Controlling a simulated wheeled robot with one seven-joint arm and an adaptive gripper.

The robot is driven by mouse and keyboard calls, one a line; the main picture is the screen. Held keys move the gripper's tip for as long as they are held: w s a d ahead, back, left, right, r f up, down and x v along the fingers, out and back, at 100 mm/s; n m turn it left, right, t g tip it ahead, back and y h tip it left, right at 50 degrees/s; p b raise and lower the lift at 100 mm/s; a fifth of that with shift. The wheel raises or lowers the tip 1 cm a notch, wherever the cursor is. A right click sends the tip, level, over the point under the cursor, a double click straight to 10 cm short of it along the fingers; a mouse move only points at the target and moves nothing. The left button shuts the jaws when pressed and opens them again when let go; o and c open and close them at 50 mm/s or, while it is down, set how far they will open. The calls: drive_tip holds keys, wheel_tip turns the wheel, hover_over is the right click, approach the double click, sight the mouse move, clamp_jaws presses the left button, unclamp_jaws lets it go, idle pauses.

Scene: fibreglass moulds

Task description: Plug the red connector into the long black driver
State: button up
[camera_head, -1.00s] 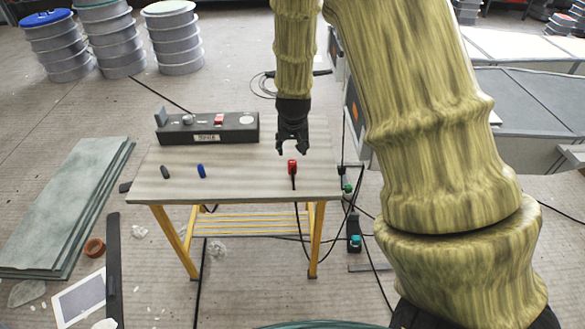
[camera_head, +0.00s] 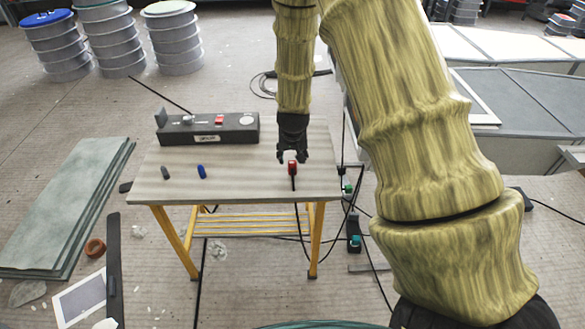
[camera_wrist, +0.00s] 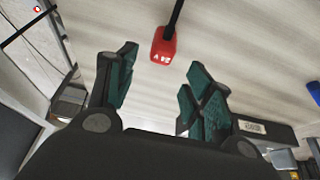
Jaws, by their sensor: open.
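The red connector (camera_head: 292,167) stands at the right front of the table, with its black cable running over the front edge. My gripper (camera_head: 292,156) is open just above and behind it. In the wrist view the red connector (camera_wrist: 163,48) shows beyond the open fingertips (camera_wrist: 160,80), roughly between them and not gripped. The long black driver (camera_head: 208,128) lies along the back left of the table, with a red part and a white round part on top. Part of the driver also shows at the lower right of the wrist view (camera_wrist: 280,135).
A blue connector (camera_head: 201,171) and a dark grey one (camera_head: 165,172) are on the left of the table (camera_head: 240,175). The blue one also shows at the right of the wrist view (camera_wrist: 314,92). Cables hang at the table's right side. The table's middle is clear.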

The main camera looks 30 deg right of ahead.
sight(293, 163)
drive_tip(key=shift+s+f, duration=0.1)
drive_tip(key=shift+f, duration=0.5)
drive_tip(key=x, duration=0.3)
drive_tip(key=shift+s+a+f+p, duration=0.1)
drive_tip(key=shift+s+p, duration=0.2)
drive_tip(key=shift+p, duration=0.1)
drive_tip(key=shift+w+f, duration=0.2)
drive_tip(key=shift+f, duration=0.35)
drive_tip(key=shift+c, duration=0.2)
drive_tip(key=c, duration=1)
